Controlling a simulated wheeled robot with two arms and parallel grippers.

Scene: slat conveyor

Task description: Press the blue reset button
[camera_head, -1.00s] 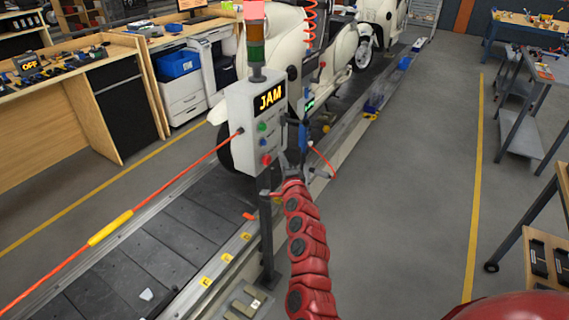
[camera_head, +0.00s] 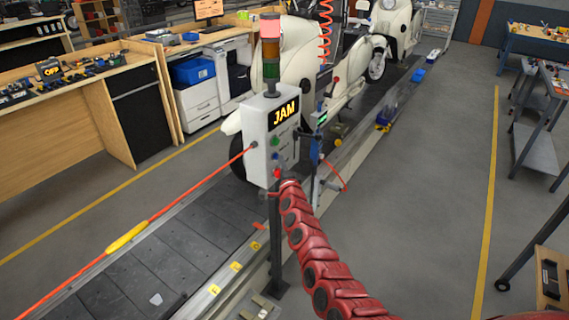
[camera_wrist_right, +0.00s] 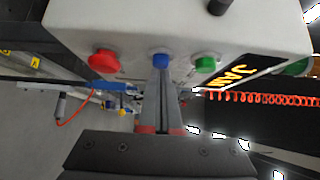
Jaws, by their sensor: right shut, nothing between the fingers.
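The blue reset button (camera_wrist_right: 161,59) is on the front of a grey-white control box (camera_head: 258,135), between a red button (camera_wrist_right: 103,61) and a green button (camera_wrist_right: 205,64). The box display reads JAM. My right gripper (camera_wrist_right: 161,76) is shut and empty, its fingertips lined up with the blue button and at or very close to it. I cannot tell if they touch or if the button is pushed in. In the head view the gripper is small and partly lost against the box front. My left gripper is not in view.
The box stands on a dark post beside the slat conveyor (camera_head: 150,268). A stack light (camera_head: 271,48) with its red top lit is above it. An orange cord (camera_head: 190,187) with a yellow sleeve (camera_head: 127,237) runs to the box. Cream scooters (camera_head: 296,72) stand behind.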

